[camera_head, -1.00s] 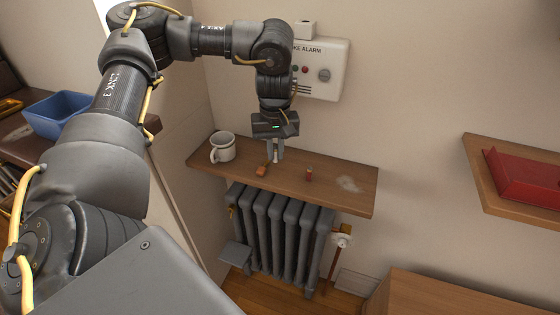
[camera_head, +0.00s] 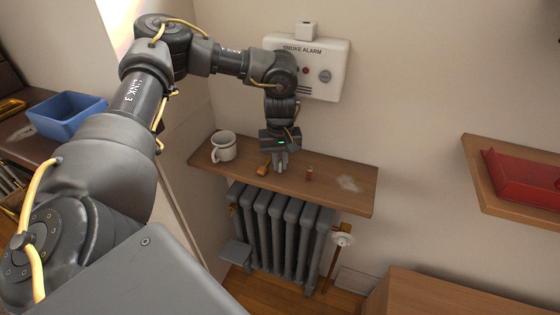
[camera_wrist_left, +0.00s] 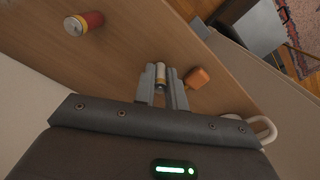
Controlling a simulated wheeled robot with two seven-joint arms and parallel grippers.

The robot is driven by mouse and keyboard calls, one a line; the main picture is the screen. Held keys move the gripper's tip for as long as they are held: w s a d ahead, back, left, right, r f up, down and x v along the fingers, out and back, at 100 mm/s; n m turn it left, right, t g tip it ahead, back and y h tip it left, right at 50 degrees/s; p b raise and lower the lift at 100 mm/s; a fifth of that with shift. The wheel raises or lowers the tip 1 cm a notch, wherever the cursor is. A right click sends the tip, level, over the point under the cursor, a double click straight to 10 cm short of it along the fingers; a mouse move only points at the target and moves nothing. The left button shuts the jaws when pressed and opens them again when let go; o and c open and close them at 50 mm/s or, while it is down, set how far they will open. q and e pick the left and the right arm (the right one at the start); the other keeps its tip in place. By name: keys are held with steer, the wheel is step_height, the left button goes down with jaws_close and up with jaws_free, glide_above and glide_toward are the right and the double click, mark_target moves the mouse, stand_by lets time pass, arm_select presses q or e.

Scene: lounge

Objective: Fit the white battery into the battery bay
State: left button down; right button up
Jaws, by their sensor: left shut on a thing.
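My left gripper (camera_head: 281,168) reaches down to the wooden shelf, with its fingertips close to the shelf top. In the left wrist view its fingers (camera_wrist_left: 163,85) are shut on a small pale cylinder, the white battery (camera_wrist_left: 161,74), with a gold-brown band. The fingers hide part of it. In the head view the battery is hardly visible between the fingers. The white smoke alarm (camera_head: 326,70) is on the wall above, partly behind my arm. I cannot make out the battery bay. My right gripper is not in view.
On the shelf (camera_head: 335,200), a red battery (camera_head: 309,174) stands to the right of the fingers and also shows in the wrist view (camera_wrist_left: 83,23). A small orange object (camera_head: 262,171) lies left, beside a white mug (camera_head: 224,146). A radiator (camera_head: 280,232) is below.

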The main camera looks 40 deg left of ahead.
arm_select(q)
steer(key=shift+f, duration=0.1)
steer(key=c, duration=1.9)
jaws_free()
steer(key=shift+f, duration=0.1)
steer(key=o, duration=0.4)
steer(key=shift+o, duration=0.2)
